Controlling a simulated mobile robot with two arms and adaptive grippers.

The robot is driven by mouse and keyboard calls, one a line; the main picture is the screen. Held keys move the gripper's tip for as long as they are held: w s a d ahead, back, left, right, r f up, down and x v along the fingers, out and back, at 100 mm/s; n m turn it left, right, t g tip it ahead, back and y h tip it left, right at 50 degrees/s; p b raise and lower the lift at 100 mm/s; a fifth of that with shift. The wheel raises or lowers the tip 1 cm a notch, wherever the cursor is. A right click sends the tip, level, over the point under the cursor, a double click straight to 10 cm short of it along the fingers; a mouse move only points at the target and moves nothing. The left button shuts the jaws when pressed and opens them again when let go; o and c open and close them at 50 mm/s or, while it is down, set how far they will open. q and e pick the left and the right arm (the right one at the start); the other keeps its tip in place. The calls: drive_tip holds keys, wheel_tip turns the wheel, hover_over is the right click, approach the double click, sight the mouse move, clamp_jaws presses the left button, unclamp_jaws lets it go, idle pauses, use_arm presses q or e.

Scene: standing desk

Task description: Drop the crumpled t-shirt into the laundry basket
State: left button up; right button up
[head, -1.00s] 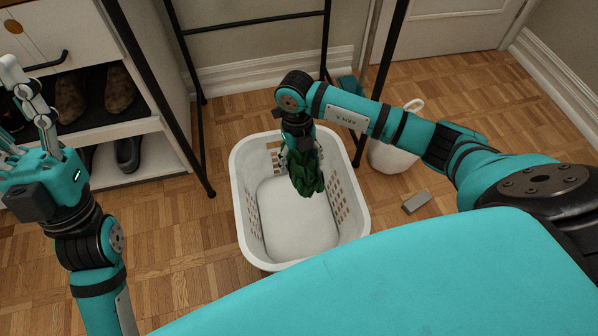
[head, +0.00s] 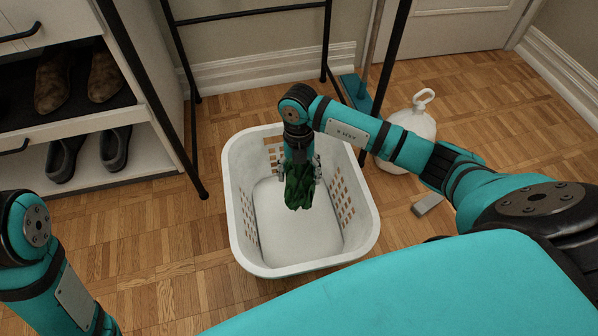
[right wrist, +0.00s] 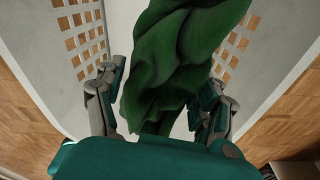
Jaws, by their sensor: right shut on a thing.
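The crumpled t-shirt (head: 299,188) is dark green and hangs from my right gripper (head: 298,170), over the inside of the laundry basket. In the right wrist view the t-shirt (right wrist: 175,65) lies between the fingers of my right gripper (right wrist: 160,100), which is shut on it. The white laundry basket (head: 235,215) stands upright on the floor, with slotted walls and an empty visible bottom. Its walls also show in the right wrist view (right wrist: 40,75). I cannot tell whether the t-shirt touches the bottom. My left arm is at the lower left of the head view, its gripper out of the picture.
A black rack frame (head: 325,60) stands behind the basket. A shoe shelf (head: 130,170) is at the left. Floor left of the basket is clear.

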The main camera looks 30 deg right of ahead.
drive_tip(key=shift+f, duration=0.2)
drive_tip(key=o, duration=1.4)
drive_tip(key=shift+c, duration=0.2)
drive_tip(key=r, duration=0.4)
drive_tip(key=w+r, duration=0.1)
drive_tip(key=r, duration=0.7)
drive_tip(key=shift+w+d, duration=0.15)
drive_tip(key=shift+d, duration=0.15)
